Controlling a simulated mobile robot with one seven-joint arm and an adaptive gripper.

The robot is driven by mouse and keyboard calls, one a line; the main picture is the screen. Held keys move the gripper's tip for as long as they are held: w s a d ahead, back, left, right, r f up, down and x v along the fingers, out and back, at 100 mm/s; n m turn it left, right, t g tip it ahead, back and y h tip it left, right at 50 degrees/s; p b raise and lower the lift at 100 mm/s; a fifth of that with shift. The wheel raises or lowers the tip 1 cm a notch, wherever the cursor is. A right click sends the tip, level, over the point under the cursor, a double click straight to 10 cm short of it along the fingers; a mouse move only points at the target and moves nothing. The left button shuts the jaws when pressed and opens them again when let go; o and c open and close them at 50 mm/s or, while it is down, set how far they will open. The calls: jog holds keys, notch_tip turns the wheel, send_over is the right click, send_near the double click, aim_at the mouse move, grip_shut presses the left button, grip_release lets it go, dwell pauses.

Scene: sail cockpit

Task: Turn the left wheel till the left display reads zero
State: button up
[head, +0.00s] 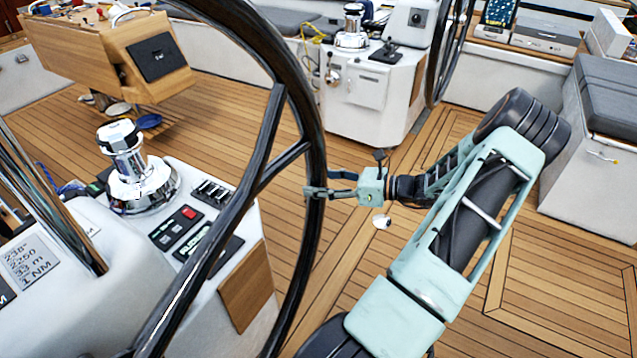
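The large black wheel (272,130) nearest me fills the left and middle of the head view, its rim and spokes rising past the top edge. My gripper (318,184) is at the right side of its rim. One finger crosses in front of the rim and the other seems to pass behind it. I cannot tell whether they press on the rim. A grey display (30,262) at the far left shows "238°", "2250", "33 m" and "1 NM". Another panel is cut off by the left edge. I cannot make out which one is the left display.
A white console with a chrome winch (125,165) and a button panel (178,228) stands behind the wheel. A wooden table (110,55) is at the back left. A second console (368,90) and wheel (452,50) are farther back. A grey-cushioned bench (605,95) is right. Teak floor between is mostly clear.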

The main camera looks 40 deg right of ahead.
jog(key=shift+s, duration=0.1)
jog(key=v, duration=1.2)
jog(key=shift+a, duration=0.1)
